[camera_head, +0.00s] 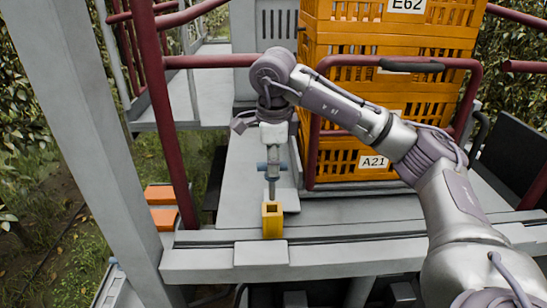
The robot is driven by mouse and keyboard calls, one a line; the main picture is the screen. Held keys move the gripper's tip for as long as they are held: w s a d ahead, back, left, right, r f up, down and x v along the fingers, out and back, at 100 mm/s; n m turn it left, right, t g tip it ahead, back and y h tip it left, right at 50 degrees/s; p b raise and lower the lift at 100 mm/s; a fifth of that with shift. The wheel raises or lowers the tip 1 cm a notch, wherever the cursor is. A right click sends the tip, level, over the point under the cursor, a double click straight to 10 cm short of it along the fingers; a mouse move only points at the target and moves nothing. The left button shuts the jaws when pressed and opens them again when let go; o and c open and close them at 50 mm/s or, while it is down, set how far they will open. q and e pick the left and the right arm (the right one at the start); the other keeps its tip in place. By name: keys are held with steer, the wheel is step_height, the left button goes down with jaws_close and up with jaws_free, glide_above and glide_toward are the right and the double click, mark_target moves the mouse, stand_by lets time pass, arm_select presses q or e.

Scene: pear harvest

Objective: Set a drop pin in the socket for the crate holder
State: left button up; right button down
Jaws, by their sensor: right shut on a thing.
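My right gripper (270,167) points straight down near the middle and is shut on a drop pin. The pin's slim grey shaft (272,188) hangs upright below the fingers. The yellow socket (272,224), a square upright tube with an open top, stands at the deck's front edge. The pin's tip shows just above the socket mouth; I cannot tell whether it is directly over the opening or a little behind it. The pin's upper part is hidden by the fingers. My left gripper is not in view.
Stacked orange crates (388,66) stand behind a dark red rail frame (312,125) on the right. A dark red post (172,120) and a wide grey beam (82,120) rise on the left. Grey deck (238,190) around the socket is mostly clear.

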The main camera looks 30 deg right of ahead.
mark_target(274, 192)
steer(key=shift+s+f, duration=0.2)
steer(key=shift+f, duration=0.25)
steer(key=shift+f+b, duration=0.85)
steer(key=shift+f, duration=0.3)
steer(key=shift+f+b, duration=0.55)
steer(key=shift+b, duration=0.05)
steer(key=shift+f+b, duration=0.65)
steer(key=shift+f, duration=0.25)
steer(key=shift+f+b, duration=0.6)
steer(key=shift+f, duration=0.2)
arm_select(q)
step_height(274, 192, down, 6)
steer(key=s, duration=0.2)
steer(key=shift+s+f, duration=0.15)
arm_select(e)
steer(key=shift+f, duration=0.3)
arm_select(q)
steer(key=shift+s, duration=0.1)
